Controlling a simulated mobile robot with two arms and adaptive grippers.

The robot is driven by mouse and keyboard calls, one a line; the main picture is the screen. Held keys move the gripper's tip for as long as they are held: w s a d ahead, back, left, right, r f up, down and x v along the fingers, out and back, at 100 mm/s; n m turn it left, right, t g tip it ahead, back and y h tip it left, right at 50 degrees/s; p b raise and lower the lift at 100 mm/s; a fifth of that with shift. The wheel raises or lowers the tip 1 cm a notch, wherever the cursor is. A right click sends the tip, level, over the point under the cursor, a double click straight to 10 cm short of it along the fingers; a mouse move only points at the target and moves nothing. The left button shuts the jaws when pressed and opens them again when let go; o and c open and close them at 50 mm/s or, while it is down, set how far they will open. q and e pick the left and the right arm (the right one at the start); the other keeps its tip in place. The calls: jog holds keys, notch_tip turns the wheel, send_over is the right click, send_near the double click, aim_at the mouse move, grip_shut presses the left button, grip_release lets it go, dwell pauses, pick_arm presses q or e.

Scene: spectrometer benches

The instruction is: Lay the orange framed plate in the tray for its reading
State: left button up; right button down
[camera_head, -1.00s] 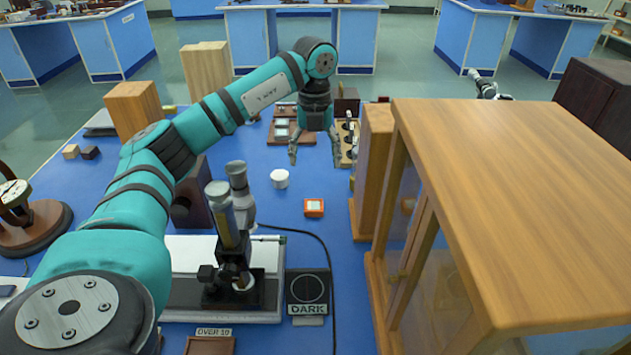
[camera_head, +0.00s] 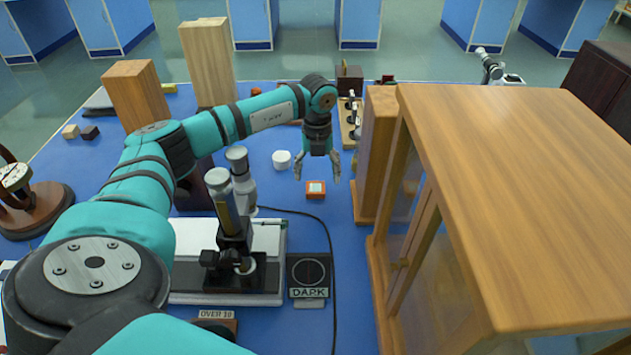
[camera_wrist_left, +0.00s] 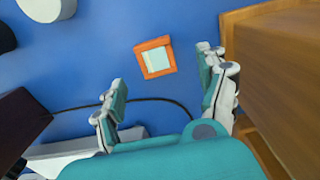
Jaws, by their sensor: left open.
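The orange framed plate (camera_head: 315,190), a small square with a pale centre, lies flat on the blue bench. My left gripper (camera_head: 318,178) is open and empty just above and behind it in the head view. In the left wrist view the plate (camera_wrist_left: 155,58) shows beyond the fingertips, between the lines of the two open fingers (camera_wrist_left: 160,72), and they do not touch it. A tray-like piece labelled OVER 10 (camera_head: 217,325) is partly hidden behind my arm at the front. I cannot tell which tray is meant. My right gripper is not in view.
A microscope-like instrument (camera_head: 235,225) on a white-topped base stands left of the plate. A pad labelled DARK (camera_head: 309,275) and a black cable lie in front. A white round piece (camera_head: 281,160) lies behind left. A large wooden cabinet (camera_head: 520,180) closes off the right.

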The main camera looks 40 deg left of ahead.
aim_at(316, 188)
pick_arm(q)
jog(key=shift+s+f, duration=0.1)
jog(key=shift+f, duration=0.4)
notch_tip(316, 188, down, 4)
jog(key=shift+a+f+p, duration=0.1)
jog(key=shift+a+p, duration=0.05)
jog(key=shift+p, duration=0.35)
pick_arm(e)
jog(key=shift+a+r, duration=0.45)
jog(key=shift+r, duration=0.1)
pick_arm(q)
jog(key=shift+c, duration=0.3)
